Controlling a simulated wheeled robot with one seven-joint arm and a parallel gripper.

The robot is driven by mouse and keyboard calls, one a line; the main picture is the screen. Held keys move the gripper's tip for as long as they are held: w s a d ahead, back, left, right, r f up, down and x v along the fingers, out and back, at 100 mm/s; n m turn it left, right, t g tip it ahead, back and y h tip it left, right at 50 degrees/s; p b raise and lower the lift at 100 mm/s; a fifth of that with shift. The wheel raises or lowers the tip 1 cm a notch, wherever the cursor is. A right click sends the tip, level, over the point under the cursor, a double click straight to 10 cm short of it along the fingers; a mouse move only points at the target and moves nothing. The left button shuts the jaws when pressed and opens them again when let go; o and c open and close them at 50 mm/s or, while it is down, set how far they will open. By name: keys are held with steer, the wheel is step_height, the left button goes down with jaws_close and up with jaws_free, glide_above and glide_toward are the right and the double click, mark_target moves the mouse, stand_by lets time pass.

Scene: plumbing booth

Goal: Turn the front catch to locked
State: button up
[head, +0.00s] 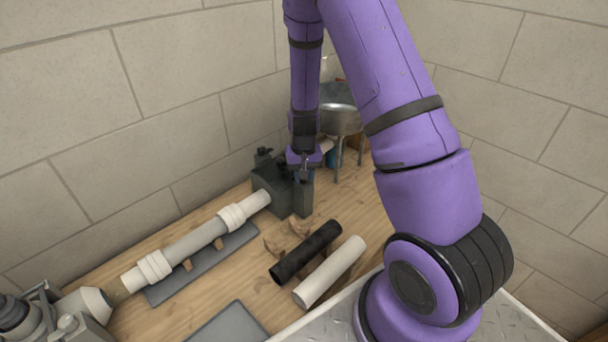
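My gripper (304,163) points down at the dark grey clamp block (284,190) at the back of the wooden bench. The block sits around the far end of a white pipe (195,242). A small dark knob (263,155) stands on top of the block at its left. My gripper is over the block's right part, close to a dark upright piece (304,195). The front catch is not clearly told apart from the block at this size. I cannot tell whether my gripper touches it, and the fingertips are too small to read.
A black tube (306,252) and a loose white pipe (330,272) lie on the bench at the front right. A grey flat plate (228,328) lies at the front. A metal basin (340,118) on legs stands behind my gripper. Grey machinery (70,312) fills the left corner.

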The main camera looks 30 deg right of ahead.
steer(key=shift+m, duration=0.9)
steer(key=o, duration=0.9)
step_height(320, 180, up, 11)
steer(key=shift+f, duration=0.1)
stand_by(0.4)
